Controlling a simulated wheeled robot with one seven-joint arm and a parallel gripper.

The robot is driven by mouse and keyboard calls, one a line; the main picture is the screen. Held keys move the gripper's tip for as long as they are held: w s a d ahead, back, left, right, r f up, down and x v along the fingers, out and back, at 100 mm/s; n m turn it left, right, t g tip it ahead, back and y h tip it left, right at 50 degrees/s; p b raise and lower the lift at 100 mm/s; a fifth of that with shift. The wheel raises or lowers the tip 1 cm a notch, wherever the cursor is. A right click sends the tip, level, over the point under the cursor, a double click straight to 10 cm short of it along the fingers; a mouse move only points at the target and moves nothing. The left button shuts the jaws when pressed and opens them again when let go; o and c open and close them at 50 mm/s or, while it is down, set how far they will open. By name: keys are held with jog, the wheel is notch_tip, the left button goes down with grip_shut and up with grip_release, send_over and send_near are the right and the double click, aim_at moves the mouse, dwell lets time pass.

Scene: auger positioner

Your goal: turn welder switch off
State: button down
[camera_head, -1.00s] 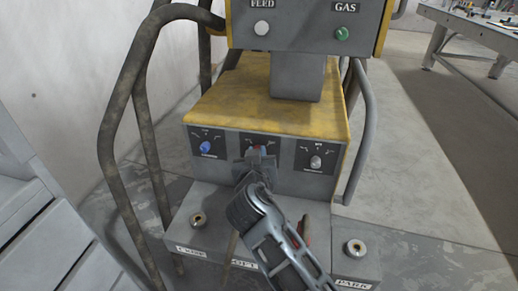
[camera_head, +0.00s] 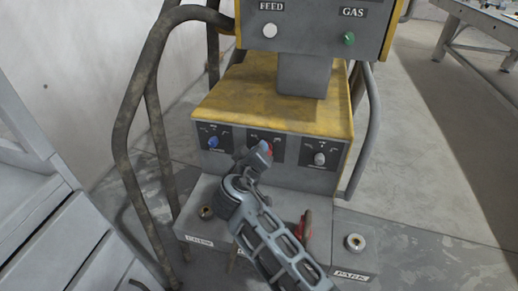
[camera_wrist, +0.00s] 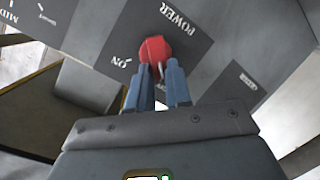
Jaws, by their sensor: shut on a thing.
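The welder (camera_head: 275,95) is a grey and yellow machine with a front panel of three knobs. Its middle knob is the red power switch (camera_head: 268,148), partly hidden by my gripper in the head view. In the wrist view the red switch (camera_wrist: 155,48) sits on a dark plate marked "POWER" and "ON". My gripper (camera_wrist: 159,72) is shut on the red switch, with its blue-grey fingertips at the knob's lower edge. In the head view my gripper (camera_head: 255,158) reaches up to the panel from below.
A blue knob (camera_head: 213,142) is left of the switch and a grey knob (camera_head: 319,158) is right. A lower ledge holds brass sockets (camera_head: 355,242) and a red-handled item (camera_head: 305,225). A grey cabinet (camera_head: 60,230) stands at lower left.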

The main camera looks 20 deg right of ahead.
dwell(0.4)
jog(key=c, duration=1.1)
grip_release()
jog(key=shift+o, duration=0.2)
jog(key=p+v, duration=0.1)
jog(key=v, duration=0.7)
